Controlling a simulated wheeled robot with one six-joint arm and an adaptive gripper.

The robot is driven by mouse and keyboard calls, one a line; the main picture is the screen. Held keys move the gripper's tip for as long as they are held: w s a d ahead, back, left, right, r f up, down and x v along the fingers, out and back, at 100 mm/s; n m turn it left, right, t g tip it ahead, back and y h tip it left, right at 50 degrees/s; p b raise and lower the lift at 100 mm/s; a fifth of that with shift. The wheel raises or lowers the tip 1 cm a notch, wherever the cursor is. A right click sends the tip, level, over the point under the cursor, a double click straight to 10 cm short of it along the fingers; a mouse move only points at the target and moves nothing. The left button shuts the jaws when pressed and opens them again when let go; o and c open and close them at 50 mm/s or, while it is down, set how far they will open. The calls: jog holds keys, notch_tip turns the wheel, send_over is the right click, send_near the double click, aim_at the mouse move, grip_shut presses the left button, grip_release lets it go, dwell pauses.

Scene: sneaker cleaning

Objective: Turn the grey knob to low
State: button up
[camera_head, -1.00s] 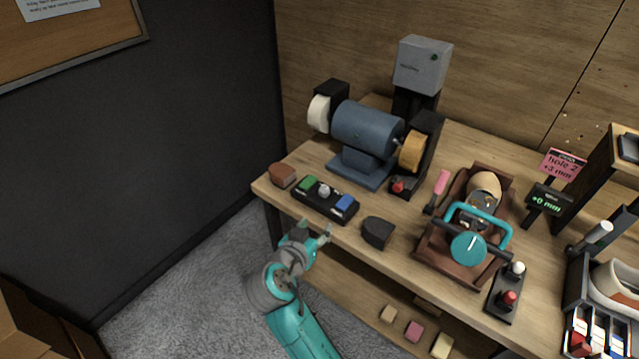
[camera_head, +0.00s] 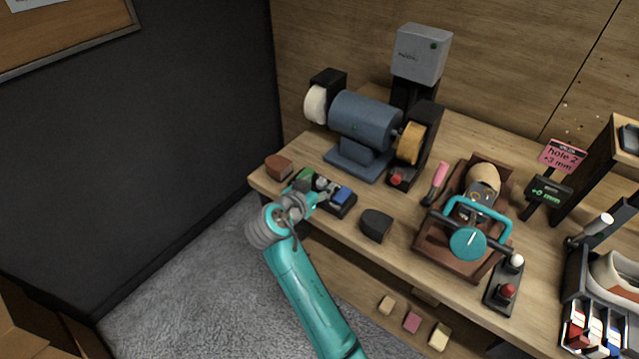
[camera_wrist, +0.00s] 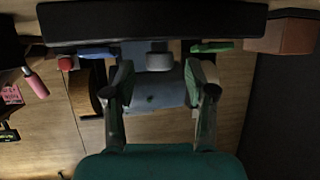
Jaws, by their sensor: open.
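The grey knob (camera_wrist: 160,62) is on a black control box (camera_wrist: 150,22) at the front left of the bench, between a green button (camera_wrist: 212,46) and a blue button (camera_wrist: 97,53). In the head view the blue button (camera_head: 342,195) shows clearly, while my arm partly hides the box and knob. My gripper (camera_head: 310,188) is at the box's front edge. In the wrist view my gripper (camera_wrist: 163,80) is open, one finger on each side of the knob in the picture, with gaps between. Contact and the knob's pointer direction cannot be made out.
A blue polishing motor (camera_head: 362,122) with two wheels stands behind the box. A brown block (camera_head: 279,167) lies to its left and a black block (camera_head: 376,225) to its right. A clamp stand with a teal handle (camera_head: 468,243) is further right.

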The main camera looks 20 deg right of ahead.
jog(key=shift+x, duration=0.75)
grip_shut()
jog(key=shift+t, duration=0.3)
jog(key=n+t+y, duration=0.1)
jog(key=n+y, duration=0.2)
jog(key=n+t+y, duration=0.1)
jog(key=shift+s+d+n+t+y, duration=0.2)
jog(key=shift+d+n+t+y, duration=0.1)
jog(key=shift+d+n+y, duration=0.1)
jog(key=n+y, duration=0.5)
jog(key=y, duration=0.1)
jog(key=shift+d+n+y, duration=0.1)
jog(key=shift+n+y, duration=0.2)
jog(key=shift+n, duration=0.1)
jog(key=shift+y, duration=0.3)
